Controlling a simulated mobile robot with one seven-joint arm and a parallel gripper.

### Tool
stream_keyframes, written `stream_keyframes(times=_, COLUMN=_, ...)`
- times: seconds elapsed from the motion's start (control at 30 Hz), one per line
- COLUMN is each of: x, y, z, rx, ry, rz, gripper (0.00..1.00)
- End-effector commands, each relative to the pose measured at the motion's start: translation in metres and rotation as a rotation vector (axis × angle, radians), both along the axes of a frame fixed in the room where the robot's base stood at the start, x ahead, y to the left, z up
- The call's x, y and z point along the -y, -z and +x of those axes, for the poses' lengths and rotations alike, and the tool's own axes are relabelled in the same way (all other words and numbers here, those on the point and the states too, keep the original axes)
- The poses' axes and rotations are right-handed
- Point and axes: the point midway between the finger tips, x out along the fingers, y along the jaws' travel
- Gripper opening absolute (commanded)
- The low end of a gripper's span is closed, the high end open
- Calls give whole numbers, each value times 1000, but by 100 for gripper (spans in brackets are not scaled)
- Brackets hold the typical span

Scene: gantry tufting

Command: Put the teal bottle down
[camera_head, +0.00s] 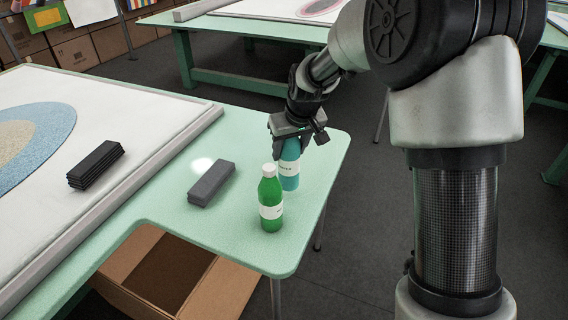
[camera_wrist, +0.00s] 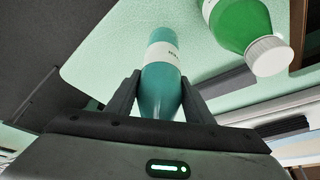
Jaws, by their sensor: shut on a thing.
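The teal bottle (camera_head: 289,172) has a white label and stands upright at the right end of the green table (camera_head: 165,225), its top hidden by my gripper (camera_head: 294,138) in the head view. My gripper reaches down from above and is shut on the bottle. In the wrist view the teal bottle (camera_wrist: 161,92) sits between the two fingers of my gripper (camera_wrist: 160,95). I cannot tell whether its base touches the table.
A green bottle (camera_head: 270,205) with a white cap stands just in front of the teal one. A grey block (camera_head: 211,184) lies to the left. Dark stacked bars (camera_head: 96,165) lie on the white framed panel. An open cardboard box (camera_head: 205,290) is below the table edge.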

Motion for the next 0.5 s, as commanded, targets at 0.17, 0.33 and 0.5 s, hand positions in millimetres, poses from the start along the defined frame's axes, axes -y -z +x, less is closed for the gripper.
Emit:
stream_keyframes(times=0.17, x=0, y=11, z=1, rx=4, ry=0, rz=1, gripper=8)
stream_keyframes(times=0.33, x=0, y=35, z=1, rx=3, ry=0, rz=0, gripper=8)
stream_keyframes(times=0.5, x=0, y=43, z=1, rx=6, ry=2, rz=1, gripper=8)
